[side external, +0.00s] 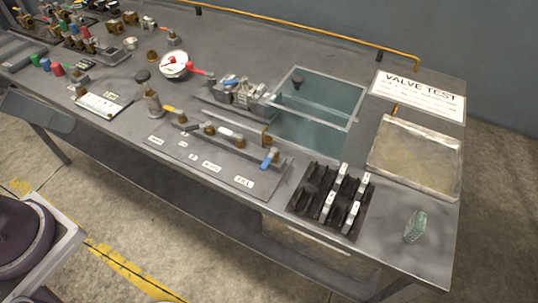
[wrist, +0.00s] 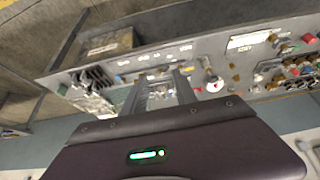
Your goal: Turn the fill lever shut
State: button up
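The fill lever (side external: 269,158) is a short blue handle on the right end of the valve manifold (side external: 222,138) in the side view. It slants down toward the label FILL (side external: 244,182) on the grey plate. In the wrist view the manifold and its labels are small, and I cannot make out the lever's position clearly. My gripper (wrist: 157,88) shows in the wrist view with two fingers apart and nothing between them. It is high above the bench and away from the lever. The fingers are not visible in the side view.
A clear tank (side external: 335,118) stands behind the manifold. A black rack (side external: 302,200) with white-tagged pieces is right of the lever. A shallow tray (side external: 385,160), a VALVE TEST sign (side external: 418,93) and a green piece (side external: 415,226) lie farther right. A gauge (side external: 172,64) stands at back left.

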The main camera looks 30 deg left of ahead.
jog(key=w+d+r+g, duration=0.15)
jog(key=w+d, duration=0.25)
jog(key=w, duration=0.5)
jog(key=g, duration=0.4)
send_over(265, 162)
notch_tip(265, 162, down, 17)
jog(key=shift+r, duration=0.1)
notch_tip(265, 162, down, 8)
jog(key=shift+r, duration=0.25)
jog(key=shift+c, duration=0.2)
grip_shut()
